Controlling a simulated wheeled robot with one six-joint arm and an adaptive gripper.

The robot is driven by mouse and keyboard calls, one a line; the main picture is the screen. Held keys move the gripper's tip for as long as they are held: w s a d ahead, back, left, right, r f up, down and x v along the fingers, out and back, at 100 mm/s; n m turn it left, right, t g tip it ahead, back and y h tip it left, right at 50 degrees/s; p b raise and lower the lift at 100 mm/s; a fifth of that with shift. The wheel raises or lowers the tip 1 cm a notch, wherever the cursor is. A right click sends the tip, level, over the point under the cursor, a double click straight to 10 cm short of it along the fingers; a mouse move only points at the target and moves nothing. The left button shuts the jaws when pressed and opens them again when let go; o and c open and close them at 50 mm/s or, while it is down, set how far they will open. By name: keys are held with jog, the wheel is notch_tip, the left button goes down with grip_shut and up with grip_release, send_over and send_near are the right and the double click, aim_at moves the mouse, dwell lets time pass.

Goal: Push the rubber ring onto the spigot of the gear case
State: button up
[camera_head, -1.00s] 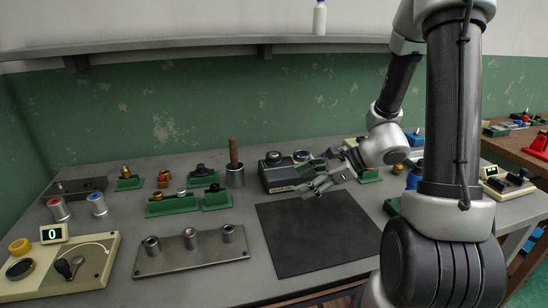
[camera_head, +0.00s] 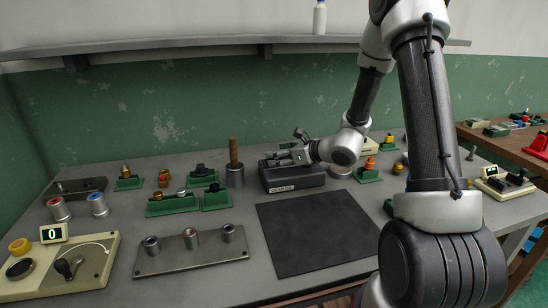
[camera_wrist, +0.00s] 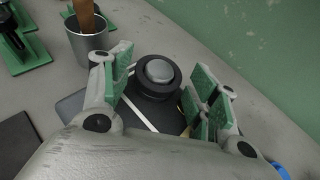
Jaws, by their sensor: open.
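The dark grey gear case (camera_head: 293,181) stands at the back of the bench, its label facing front. My gripper (camera_head: 283,156) is above its top, and the fingers partly hide that top. In the wrist view, the round grey spigot (camera_wrist: 159,69) stands on the gear case (camera_wrist: 150,112). A black ring, seemingly the rubber ring (camera_wrist: 153,88), encircles the spigot, whose grey top shows through. How far down it sits I cannot tell. My gripper's green-padded fingers (camera_wrist: 163,66) are open, spread on either side of the ring, with no contact visible.
A metal cup (camera_head: 235,176) with a wooden handle stands close left of the gear case. Green stands (camera_head: 175,205) with fittings are further left. A dark mat (camera_head: 315,235) lies clear in front. An orange-topped part on a green stand (camera_head: 368,173) is to the right.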

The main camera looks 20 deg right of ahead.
jog(key=shift+a, duration=0.1)
jog(key=c, duration=0.6)
notch_tip(320, 180, up, 9)
jog(key=shift+f, duration=3.05)
